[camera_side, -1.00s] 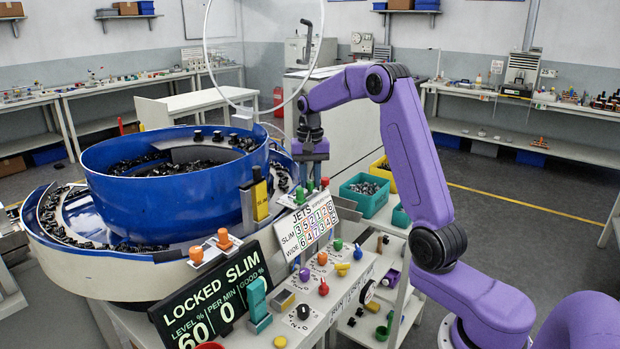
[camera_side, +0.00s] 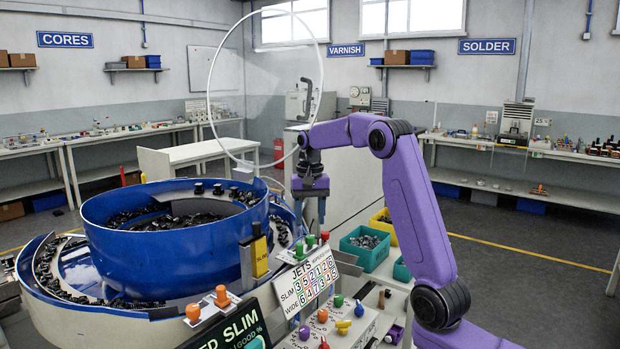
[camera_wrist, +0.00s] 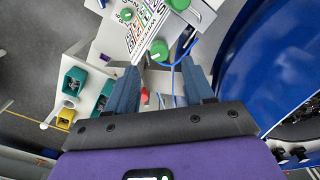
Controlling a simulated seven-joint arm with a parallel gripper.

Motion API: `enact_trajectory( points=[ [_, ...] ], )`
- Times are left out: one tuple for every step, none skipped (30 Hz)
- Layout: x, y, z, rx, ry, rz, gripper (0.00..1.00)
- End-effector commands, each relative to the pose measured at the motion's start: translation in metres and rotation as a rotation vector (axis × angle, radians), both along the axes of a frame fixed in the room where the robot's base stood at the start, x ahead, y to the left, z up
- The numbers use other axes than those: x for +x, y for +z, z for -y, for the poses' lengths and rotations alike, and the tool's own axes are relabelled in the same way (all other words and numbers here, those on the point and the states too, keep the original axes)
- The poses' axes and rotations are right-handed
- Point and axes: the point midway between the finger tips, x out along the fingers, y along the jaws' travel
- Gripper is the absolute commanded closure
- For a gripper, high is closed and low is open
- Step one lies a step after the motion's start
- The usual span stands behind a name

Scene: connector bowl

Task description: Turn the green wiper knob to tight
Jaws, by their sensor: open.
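My gripper (camera_side: 310,220) is open and empty, pointing down above the valves behind the JETS board. In the wrist view, its two blue fingers (camera_wrist: 160,64) are apart, with a green knob (camera_wrist: 160,50) just beyond their tips. In the side view, green knobs (camera_side: 299,250) stand behind the JETS board (camera_side: 306,281), below my gripper. A smaller green knob (camera_side: 338,300) is on the control panel. I cannot tell which green knob is the wiper, and I cannot read any knob's setting.
The blue feeder bowl (camera_side: 170,265) stands close on the left, holding dark parts. A teal bin (camera_side: 365,248) stands at right.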

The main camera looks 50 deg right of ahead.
Motion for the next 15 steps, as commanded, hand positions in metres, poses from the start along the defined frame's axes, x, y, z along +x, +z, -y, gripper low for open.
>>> enact_trajectory(
  points=[
    [0.001,0.012,0.0,-0.002,0.0,0.006,0.48],
    [0.001,0.018,0.0,-0.002,0.0,0.005,0.48],
    [0.001,0.026,0.0,-0.002,0.0,0.005,0.48],
    [0.001,0.032,0.0,-0.002,0.0,0.005,0.48],
    [0.001,0.039,0.0,-0.002,0.0,0.005,0.48],
    [0.001,0.045,0.0,-0.001,0.0,0.004,0.48],
    [0.001,0.05,0.0,-0.001,0.0,0.004,0.48],
    [0.001,0.056,0.0,-0.001,0.0,0.004,0.48],
    [0.001,0.063,0.0,-0.001,0.0,0.004,0.48],
    [0.0,0.068,0.0,-0.001,0.0,0.004,0.48],
    [0.001,0.072,0.0,-0.001,0.0,0.004,0.48],
    [0.001,0.078,0.0,-0.001,-0.001,0.004,0.48],
    [0.001,0.082,0.0,-0.001,-0.001,0.004,0.48],
    [0.001,0.086,0.0,-0.001,-0.001,0.004,0.48],
    [0.0,0.092,0.0,-0.001,-0.001,0.003,0.48]
  ],
)
